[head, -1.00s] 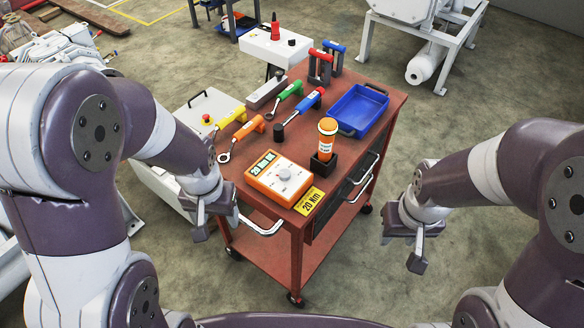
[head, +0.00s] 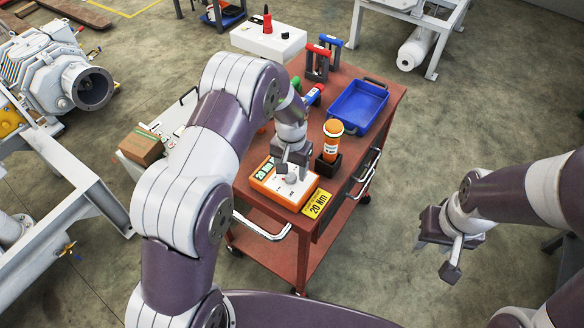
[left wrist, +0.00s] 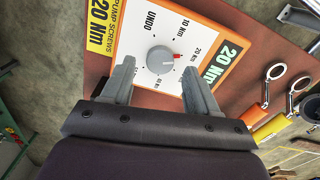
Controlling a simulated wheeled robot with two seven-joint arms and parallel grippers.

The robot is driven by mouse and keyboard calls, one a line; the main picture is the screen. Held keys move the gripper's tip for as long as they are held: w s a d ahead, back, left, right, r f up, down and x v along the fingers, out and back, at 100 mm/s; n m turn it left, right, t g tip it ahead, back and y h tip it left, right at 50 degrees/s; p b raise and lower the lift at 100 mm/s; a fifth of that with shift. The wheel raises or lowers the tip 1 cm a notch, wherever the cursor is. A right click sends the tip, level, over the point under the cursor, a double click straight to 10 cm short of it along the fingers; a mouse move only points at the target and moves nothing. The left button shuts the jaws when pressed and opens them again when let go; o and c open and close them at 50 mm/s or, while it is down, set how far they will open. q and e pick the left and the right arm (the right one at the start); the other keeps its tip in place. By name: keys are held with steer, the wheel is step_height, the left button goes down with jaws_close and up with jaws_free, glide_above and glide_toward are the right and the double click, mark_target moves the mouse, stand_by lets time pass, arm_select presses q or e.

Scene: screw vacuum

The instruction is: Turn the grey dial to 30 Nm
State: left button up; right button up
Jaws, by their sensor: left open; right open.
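The orange-edged white torque box (head: 268,188) sits on the red cart's near corner. Its round grey dial (left wrist: 160,59) has a red pointer facing the 20 Nm mark, and the box's display reads 20 Nm (left wrist: 222,62). The dial also shows in the head view (head: 291,179). My left gripper (head: 291,166) is above the box, pointing down at the dial. In the left wrist view its open fingers (left wrist: 158,68) are on either side of the dial; I cannot tell whether they touch it. The lower scale marks are partly hidden or unclear. My right gripper (head: 447,252) is open and empty, right of the cart.
A yellow 20 Nm sign (head: 317,204) lies beside the box. A blue tray (head: 359,107) is farther back. Wrenches (left wrist: 272,90) lie on the cart, partly hidden by my arm.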

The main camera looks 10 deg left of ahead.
arm_select(q)
steer(key=shift+s+f, duration=0.15)
steer(key=shift+f, duration=0.65)
steer(key=c, duration=1)
steer(key=shift+c, duration=0.2)
steer(key=m, duration=0.4)
steer(key=shift+d+m, duration=0.1)
steer(key=shift+m, duration=0.2)
steer(key=shift+d+m, duration=0.1)
steer(key=shift+m, duration=2.5)
